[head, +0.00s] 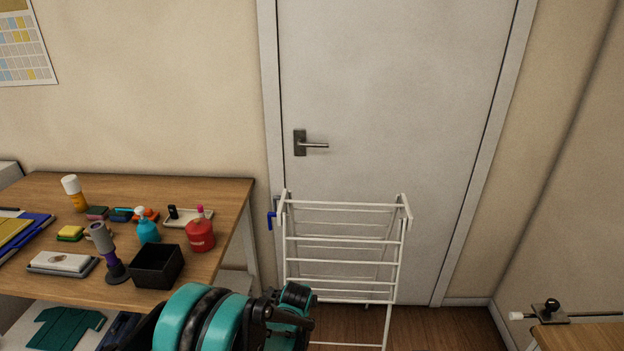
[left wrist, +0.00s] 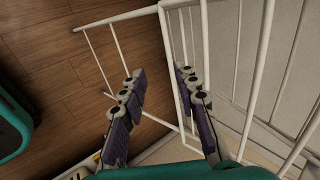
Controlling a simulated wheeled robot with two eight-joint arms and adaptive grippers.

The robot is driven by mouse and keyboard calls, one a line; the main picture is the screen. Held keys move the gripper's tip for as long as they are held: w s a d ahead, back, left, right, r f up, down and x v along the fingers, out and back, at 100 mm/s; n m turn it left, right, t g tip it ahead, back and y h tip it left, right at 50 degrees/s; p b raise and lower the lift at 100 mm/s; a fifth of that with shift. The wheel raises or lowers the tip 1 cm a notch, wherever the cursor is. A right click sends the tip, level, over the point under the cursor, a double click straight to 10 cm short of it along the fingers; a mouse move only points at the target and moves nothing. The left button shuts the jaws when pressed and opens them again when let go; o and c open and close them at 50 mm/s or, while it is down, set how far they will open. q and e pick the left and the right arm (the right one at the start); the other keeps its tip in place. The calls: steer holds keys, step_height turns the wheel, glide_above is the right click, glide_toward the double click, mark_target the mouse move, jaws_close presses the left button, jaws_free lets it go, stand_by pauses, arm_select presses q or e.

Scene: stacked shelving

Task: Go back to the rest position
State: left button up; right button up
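My left gripper (left wrist: 159,73) shows in the left wrist view with its two dark purple-grey fingers apart. I see nothing held between them. White bars of a drying rack (left wrist: 165,60) lie beyond and around the fingers; I cannot tell whether any finger touches a bar. In the head view, teal and black links of my own arm fill the bottom centre, in front of the table's right end, and my left gripper's fingers cannot be made out. My right gripper is in neither view.
The white drying rack (head: 345,250) stands before a closed door (head: 390,100), with a blue clip (head: 271,220) on its left side. A wooden table (head: 215,190) at left holds bottles, sponges and a black bin (head: 157,267). Another wooden surface (head: 580,337) is at lower right.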

arm_select(q)
steer(key=s+a+r+n, duration=0.4)
steer(key=s+r, duration=0.2)
steer(key=r, duration=0.2)
steer(key=s+a+r+n, duration=0.4)
steer(key=s+r, duration=0.1)
steer(key=r, duration=0.2)
steer(key=s+a+r+n, duration=0.1)
steer(key=s+a+n, duration=0.2)
steer(key=s, duration=0.6)
steer(key=s+a+r+n, duration=0.2)
steer(key=s+a+n, duration=0.1)
steer(key=s+n, duration=0.4)
steer(key=shift+s+r, duration=0.2)
steer(key=shift+s, duration=1.1)
